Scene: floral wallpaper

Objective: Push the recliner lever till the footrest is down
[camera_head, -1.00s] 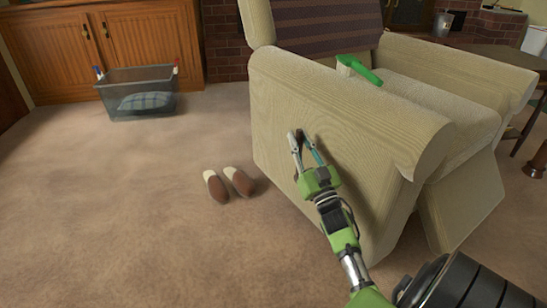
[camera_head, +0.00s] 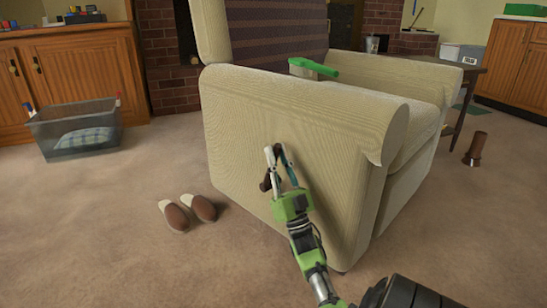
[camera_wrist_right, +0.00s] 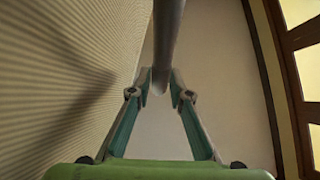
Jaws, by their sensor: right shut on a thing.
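The cream recliner (camera_head: 290,140) stands in the middle of the head view, its side panel facing me. My right gripper (camera_head: 273,150) is at this panel. It is shut on the recliner lever, which shows as a grey bar (camera_wrist_right: 166,40) between the fingertips (camera_wrist_right: 160,82) in the right wrist view. A dark brown piece (camera_head: 265,183), likely part of the lever, shows beside the fingers in the head view. The footrest (camera_head: 408,183) appears folded down, about flush with the chair's front. My left gripper is not in view.
Brown-and-white slippers (camera_head: 188,212) lie on the carpet left of the recliner. A grey bin (camera_head: 76,130) stands by the wooden cabinet (camera_head: 85,78). A green object (camera_head: 314,67) lies on the armrest. A brown cylinder (camera_head: 476,148) stands at right.

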